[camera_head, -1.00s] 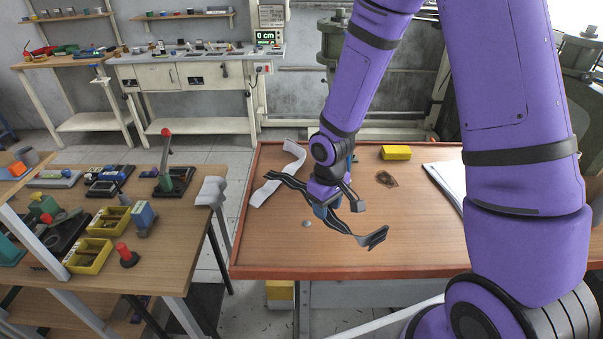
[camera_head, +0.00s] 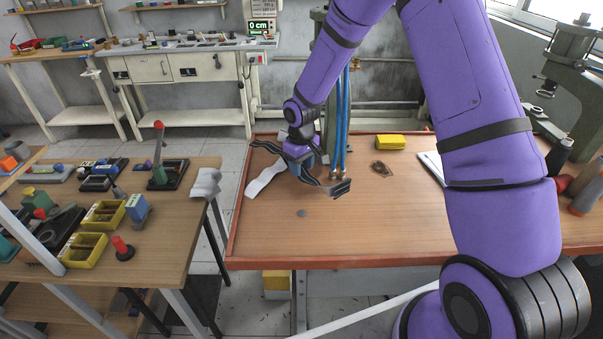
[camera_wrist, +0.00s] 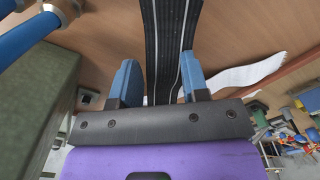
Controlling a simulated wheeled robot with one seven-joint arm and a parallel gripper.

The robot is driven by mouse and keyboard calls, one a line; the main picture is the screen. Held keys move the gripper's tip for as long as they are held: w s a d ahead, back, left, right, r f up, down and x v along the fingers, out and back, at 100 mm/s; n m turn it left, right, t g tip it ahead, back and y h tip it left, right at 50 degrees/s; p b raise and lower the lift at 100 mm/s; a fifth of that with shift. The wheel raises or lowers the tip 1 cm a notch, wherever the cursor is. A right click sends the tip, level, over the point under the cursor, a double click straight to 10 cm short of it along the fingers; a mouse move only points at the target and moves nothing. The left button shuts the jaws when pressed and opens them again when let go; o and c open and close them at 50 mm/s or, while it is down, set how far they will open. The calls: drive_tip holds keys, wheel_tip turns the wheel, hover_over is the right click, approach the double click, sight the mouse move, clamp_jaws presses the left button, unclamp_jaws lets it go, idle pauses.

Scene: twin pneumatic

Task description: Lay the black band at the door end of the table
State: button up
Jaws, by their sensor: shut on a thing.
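The black band (camera_head: 341,188) has pale stripes and hangs from my gripper (camera_head: 304,172), with one end out to the left and the other curling to the right. My gripper is shut on it above the left part of the wooden table (camera_head: 330,240). In the wrist view the band (camera_wrist: 165,40) runs between the blue fingertips (camera_wrist: 158,85) and away over the table top. The part between the fingers is partly hidden by the gripper body. I cannot tell which table end is at the door; no door shows.
A white strip (camera_head: 262,180) lies at the table's left edge, close to the band. Blue hoses (camera_head: 341,125) rise behind the gripper. The table's front middle is mostly clear.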

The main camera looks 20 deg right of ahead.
wheel_tip(320, 180, down, 3)
drive_tip(key=shift+r, duration=0.1)
drive_tip(key=o, duration=0.9)
drive_tip(key=shift+r, duration=0.1)
